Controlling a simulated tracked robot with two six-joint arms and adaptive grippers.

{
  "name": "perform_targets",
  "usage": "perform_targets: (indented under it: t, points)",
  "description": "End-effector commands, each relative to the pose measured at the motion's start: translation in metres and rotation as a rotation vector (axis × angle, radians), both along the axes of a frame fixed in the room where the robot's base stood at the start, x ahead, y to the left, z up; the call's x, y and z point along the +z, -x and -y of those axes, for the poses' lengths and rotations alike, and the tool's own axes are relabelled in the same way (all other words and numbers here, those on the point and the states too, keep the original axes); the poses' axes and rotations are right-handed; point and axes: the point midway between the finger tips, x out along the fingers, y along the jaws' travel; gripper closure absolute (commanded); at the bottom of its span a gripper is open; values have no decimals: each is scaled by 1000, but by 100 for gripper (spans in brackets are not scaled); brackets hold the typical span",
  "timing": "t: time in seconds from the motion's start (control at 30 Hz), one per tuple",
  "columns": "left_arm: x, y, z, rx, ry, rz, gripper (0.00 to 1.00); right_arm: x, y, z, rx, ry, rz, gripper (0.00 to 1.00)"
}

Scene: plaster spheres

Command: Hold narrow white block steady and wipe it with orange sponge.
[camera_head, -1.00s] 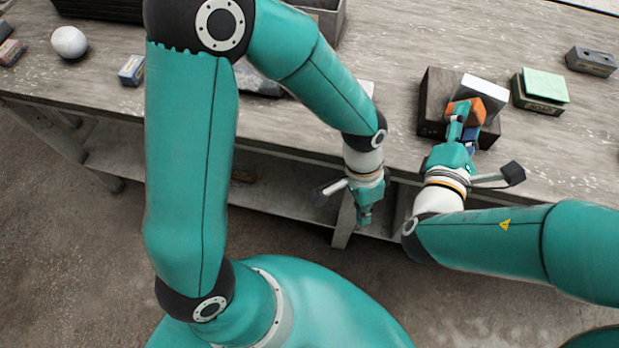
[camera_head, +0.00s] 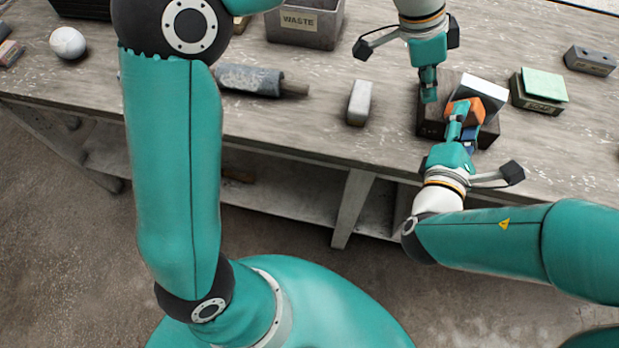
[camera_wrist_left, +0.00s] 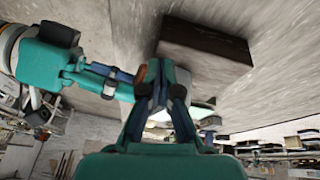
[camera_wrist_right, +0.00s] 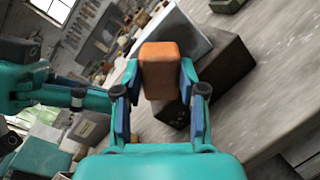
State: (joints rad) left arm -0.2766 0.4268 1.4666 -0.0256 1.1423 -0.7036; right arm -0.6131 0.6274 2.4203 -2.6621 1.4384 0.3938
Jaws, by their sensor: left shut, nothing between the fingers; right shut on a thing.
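A white block (camera_head: 483,92) lies on a dark block (camera_head: 429,120) at the right of the bench; it also shows in the right wrist view (camera_wrist_right: 192,38). My right gripper (camera_head: 459,112) is shut on the orange sponge (camera_head: 468,111), against or very close to the white block's near side; contact is unclear. The sponge fills its fingers in the right wrist view (camera_wrist_right: 160,70). My left gripper (camera_head: 429,93) is shut and empty, over the dark block's left end, left of the white block. A separate narrow whitish block (camera_head: 359,102) lies on the bench further left.
A grey WASTE bin (camera_head: 305,25) stands at the back. A grey cylinder (camera_head: 248,80) lies left of the separate whitish block. A green-topped block (camera_head: 543,86) and a grey block (camera_head: 591,61) are at the right. A white sphere (camera_head: 68,42) sits far left.

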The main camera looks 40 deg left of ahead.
Motion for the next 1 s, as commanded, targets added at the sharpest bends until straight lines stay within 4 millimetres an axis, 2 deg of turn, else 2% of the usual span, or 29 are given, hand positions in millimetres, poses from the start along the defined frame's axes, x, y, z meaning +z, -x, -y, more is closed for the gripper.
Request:
perform_targets:
  t: [0.03, 0.2, 0.4, 0.5, 0.67, 1.0]
  points:
    - [14, -14, 7, -19, 18, 26, 100, 0, 0, 0, 0, 0, 0, 73]
    - [55, -43, 24, -89, 67, 98, 100, 0, 0, -1, 1, 0, 0, 73]
    - [87, -59, 38, -152, 107, 162, 100, 0, 0, -1, 1, 0, 0, 73]
    - [94, -62, 41, -169, 117, 176, 100, 0, 0, -1, 1, 0, 0, 73]
    - [92, -63, 42, -177, 120, 184, 100, 0, 0, -1, 1, 0, 0, 73]
    - [58, -63, 42, -174, 120, 183, 100, 0, 0, -1, 1, 0, 0, 73]
